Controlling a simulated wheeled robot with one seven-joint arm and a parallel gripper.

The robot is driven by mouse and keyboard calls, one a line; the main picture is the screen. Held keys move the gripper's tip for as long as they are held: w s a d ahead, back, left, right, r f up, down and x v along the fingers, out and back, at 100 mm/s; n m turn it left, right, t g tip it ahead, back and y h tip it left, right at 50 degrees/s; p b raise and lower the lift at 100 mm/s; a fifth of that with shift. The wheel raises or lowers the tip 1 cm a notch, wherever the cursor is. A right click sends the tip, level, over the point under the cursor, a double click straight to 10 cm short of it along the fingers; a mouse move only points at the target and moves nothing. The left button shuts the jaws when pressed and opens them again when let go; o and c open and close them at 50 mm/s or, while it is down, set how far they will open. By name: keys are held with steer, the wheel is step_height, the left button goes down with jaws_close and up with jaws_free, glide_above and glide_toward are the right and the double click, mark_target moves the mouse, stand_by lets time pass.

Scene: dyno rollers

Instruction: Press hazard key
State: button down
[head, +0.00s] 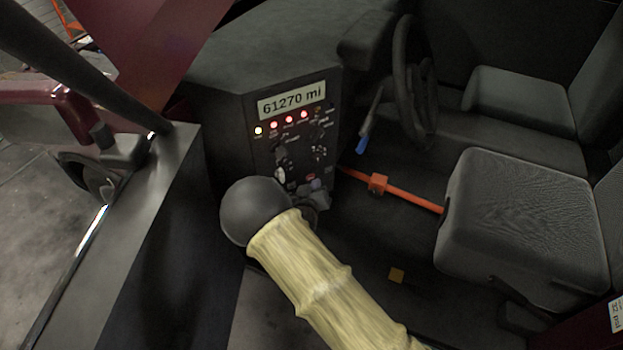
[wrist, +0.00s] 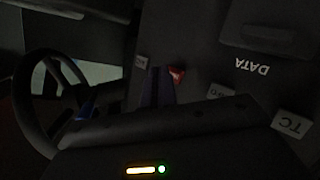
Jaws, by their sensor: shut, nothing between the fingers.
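The hazard key, a small red triangular key (wrist: 177,75), shows in the dim wrist view on the dark panel. In the head view a small red mark (head: 310,177) sits low on the dashboard panel, and I cannot tell for sure that it is the same key. My gripper (head: 318,197) is shut and empty, close in front of the lower part of the panel. In the wrist view its dark fingers (wrist: 159,88) stand together just left of the red key. I cannot tell whether they touch the panel. My wrist hides part of the panel's lower edge.
The panel has a lit mileage display (head: 292,101), a row of lit lamps (head: 289,119) and several knobs. In the wrist view, upside-down DATA (wrist: 252,67) and TC (wrist: 291,124) labels show. A steering wheel (head: 402,85), a blue-tipped lever (head: 363,142) and a seat (head: 525,215) lie to the right.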

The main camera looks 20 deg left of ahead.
steer(key=shift+w+a, duration=0.1)
steer(key=shift+a, duration=0.05)
steer(key=shift+w+a, duration=0.2)
stand_by(0.3)
stand_by(0.3)
steer(key=shift+s+d, duration=0.3)
steer(key=shift+d, duration=0.05)
steer(key=shift+d, duration=0.1)
steer(key=s+d+p, duration=0.1)
steer(key=s+d, duration=0.3)
steer(key=shift+d, duration=0.2)
stand_by(0.6)
steer(key=shift+w, duration=0.1)
